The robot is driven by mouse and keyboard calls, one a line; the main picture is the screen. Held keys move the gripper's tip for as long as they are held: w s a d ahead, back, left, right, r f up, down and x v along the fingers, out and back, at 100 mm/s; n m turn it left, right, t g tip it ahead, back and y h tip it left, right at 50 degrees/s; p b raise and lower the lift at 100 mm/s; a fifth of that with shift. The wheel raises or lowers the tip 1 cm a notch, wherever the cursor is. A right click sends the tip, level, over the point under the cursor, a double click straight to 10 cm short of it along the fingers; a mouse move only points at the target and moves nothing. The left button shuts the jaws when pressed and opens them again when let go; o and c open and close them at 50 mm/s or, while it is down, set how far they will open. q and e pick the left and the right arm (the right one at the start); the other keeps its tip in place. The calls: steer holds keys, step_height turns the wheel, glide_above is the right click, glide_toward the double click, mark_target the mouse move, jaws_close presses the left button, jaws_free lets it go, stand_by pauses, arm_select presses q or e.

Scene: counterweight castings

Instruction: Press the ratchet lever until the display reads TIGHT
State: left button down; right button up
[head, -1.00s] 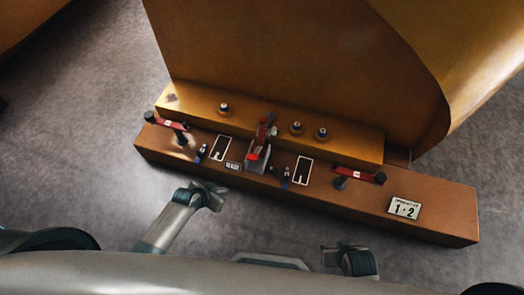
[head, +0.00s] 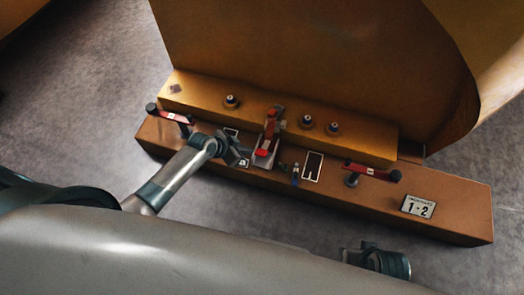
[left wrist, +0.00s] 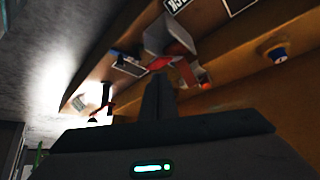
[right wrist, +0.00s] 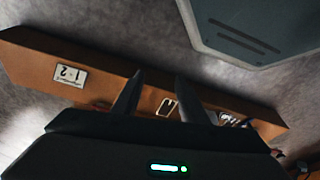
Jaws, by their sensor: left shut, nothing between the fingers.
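The ratchet (head: 266,150) is a grey block with a red lever (head: 271,122) at the middle of the long brown base. A red part (left wrist: 160,63) of it also shows in the left wrist view, just beyond my left fingertips. My left gripper (head: 240,158) is shut and empty, just left of the ratchet; I cannot tell whether it touches. The small white display (head: 243,162) is mostly hidden behind it; the end of a word, "CK", shows at the left wrist view's top edge. My right gripper (right wrist: 157,92) is open and empty, in front of the base.
Red-barred clamps with black knobs stand left (head: 176,117) and right (head: 372,172) of the ratchet. A white "1·2" plate (head: 418,207) is at the right end. Several bolts sit on the raised ledge (head: 355,138) under a large brown casting (head: 310,60). The grey floor in front is clear.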

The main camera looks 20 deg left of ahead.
mark_target(261, 152)
arm_select(q)
steer(key=shift+f, duration=0.15)
arm_select(e)
steer(key=shift+w+a, duration=0.1)
